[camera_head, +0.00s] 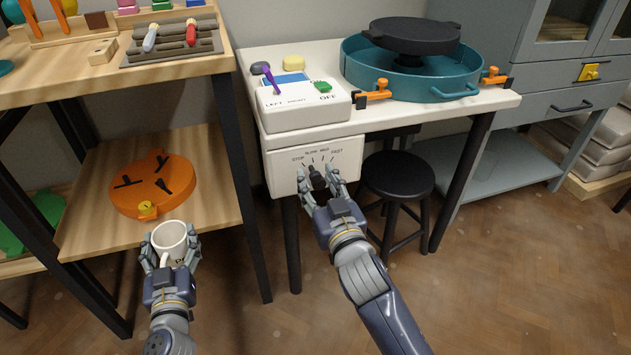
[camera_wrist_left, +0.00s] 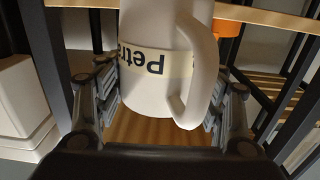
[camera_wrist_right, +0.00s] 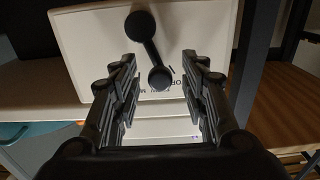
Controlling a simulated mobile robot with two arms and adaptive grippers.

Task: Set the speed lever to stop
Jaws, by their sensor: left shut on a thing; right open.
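The speed lever (camera_head: 316,172) is black, on the white front panel (camera_head: 281,174) marked STOP, SLOW, MED and FAST. Its upper end points up toward the middle labels; I cannot tell exactly which mark. In the right wrist view the lever (camera_wrist_right: 149,50) shows on the panel (camera_wrist_right: 90,50), with lettering upside down near one end. My right gripper (camera_head: 322,182) is open just in front of it, and its fingers (camera_wrist_right: 160,90) are apart with nothing clasped. My left gripper (camera_head: 172,247) is shut on a white mug (camera_head: 170,238) bearing a name label (camera_wrist_left: 155,63).
Above the panel, a white box (camera_head: 305,111) with a purple lever (camera_head: 271,78) stands on the white table (camera_head: 419,113) beside a teal basin (camera_head: 415,82). A black stool (camera_head: 398,175) stands right of my right gripper. An orange round object (camera_head: 152,187) lies on the left wooden shelf (camera_head: 90,233).

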